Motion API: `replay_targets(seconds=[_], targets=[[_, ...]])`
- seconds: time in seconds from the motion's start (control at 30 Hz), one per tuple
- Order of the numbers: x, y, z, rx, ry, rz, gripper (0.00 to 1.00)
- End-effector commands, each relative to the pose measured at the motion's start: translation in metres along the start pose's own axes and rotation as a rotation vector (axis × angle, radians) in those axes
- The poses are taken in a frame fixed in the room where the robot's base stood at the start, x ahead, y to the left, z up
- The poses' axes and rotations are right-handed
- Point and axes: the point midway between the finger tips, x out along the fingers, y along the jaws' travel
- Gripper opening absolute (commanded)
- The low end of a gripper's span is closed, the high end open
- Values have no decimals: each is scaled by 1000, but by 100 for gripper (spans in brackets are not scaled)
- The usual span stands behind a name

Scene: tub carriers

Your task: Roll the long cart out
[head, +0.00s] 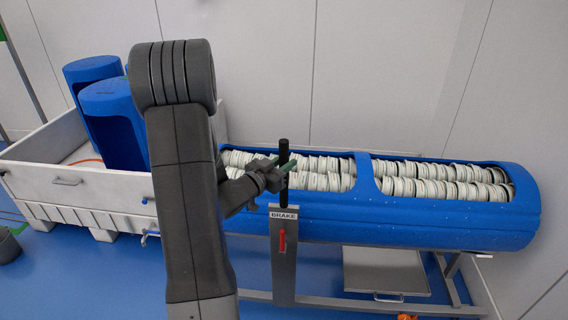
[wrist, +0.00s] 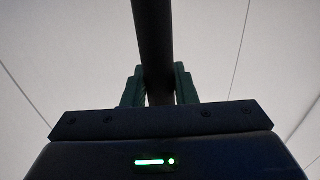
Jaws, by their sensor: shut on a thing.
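The long cart is a blue trough (head: 440,212) on a grey frame, with rows of white discs inside. It lies along the back wall in the head view. A black upright handle (head: 284,150) stands at its near side, above a grey post (head: 283,262) with a "BRAKE" label (head: 284,215) and a red lever (head: 282,240). My gripper (head: 283,172) is shut on the black handle. In the wrist view the green fingers (wrist: 159,85) sit on both sides of the dark handle bar (wrist: 153,40). My arm hides the cart's left end.
A white bin (head: 60,200) with blue cylinders (head: 110,110) stands at the left, close to the cart's left end. A grey panel (head: 385,270) is beneath the cart. An orange object (head: 407,317) shows at the bottom edge. Walls stand behind and right.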

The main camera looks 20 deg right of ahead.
Motion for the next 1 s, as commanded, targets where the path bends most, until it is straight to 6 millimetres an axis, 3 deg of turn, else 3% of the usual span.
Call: replay_targets(seconds=[0.5, 0.53, 0.6, 1.0], targets=[[-12, 8, 1, -1, -2, 0, 0], [-12, 8, 0, -1, -1, 0, 31], [-11, 7, 0, 0, -1, 0, 45], [-19, 7, 0, 0, -1, -2, 46]])
